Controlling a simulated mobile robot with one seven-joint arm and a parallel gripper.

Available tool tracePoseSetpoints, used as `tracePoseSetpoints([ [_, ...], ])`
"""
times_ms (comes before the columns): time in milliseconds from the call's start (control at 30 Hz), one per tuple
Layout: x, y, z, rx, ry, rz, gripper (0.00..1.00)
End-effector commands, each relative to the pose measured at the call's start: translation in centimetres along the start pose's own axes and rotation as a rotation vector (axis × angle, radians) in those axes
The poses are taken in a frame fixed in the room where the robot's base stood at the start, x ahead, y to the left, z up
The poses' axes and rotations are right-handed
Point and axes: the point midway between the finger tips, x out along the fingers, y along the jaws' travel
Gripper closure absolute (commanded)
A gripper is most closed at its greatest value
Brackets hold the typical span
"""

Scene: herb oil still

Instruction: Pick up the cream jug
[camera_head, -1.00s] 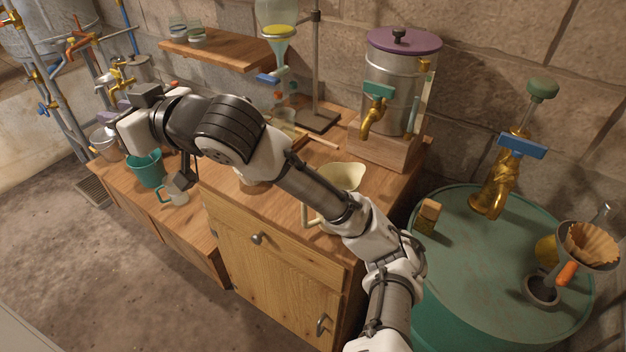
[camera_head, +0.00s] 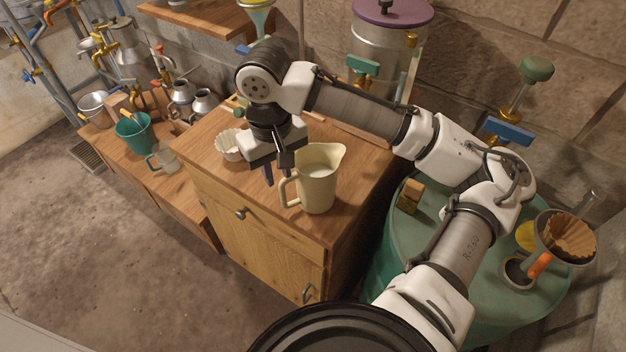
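The cream jug (camera_head: 318,184) stands upright on the wooden cabinet top, near its front right. Its spout is at the upper right and its handle (camera_head: 285,190) faces left. My gripper (camera_head: 277,172) points down just left of the jug, above and beside the handle. Its dark fingers look apart with nothing between them. I cannot tell whether a finger touches the handle.
A fluted white cup (camera_head: 229,146) stands left of my gripper. Behind my arm is a metal urn (camera_head: 385,50) with a purple lid. The green drum (camera_head: 398,232) is to the right. A teal bucket (camera_head: 134,132) and a glass mug (camera_head: 166,157) stand on the lower bench at left.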

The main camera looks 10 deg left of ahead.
Motion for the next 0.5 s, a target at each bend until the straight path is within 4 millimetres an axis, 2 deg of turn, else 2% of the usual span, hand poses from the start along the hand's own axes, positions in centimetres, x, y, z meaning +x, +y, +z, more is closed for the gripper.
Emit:
tracePoseSetpoints([
  [100, 1.6, 0.0, 0.0, 0.001, -0.001, -0.001, 0.76],
  [333, 3.0, 0.1, 0.1, 0.000, 0.000, -0.001, 0.76],
  [500, 5.2, 0.3, 0.4, -0.001, 0.000, 0.000, 0.76],
])
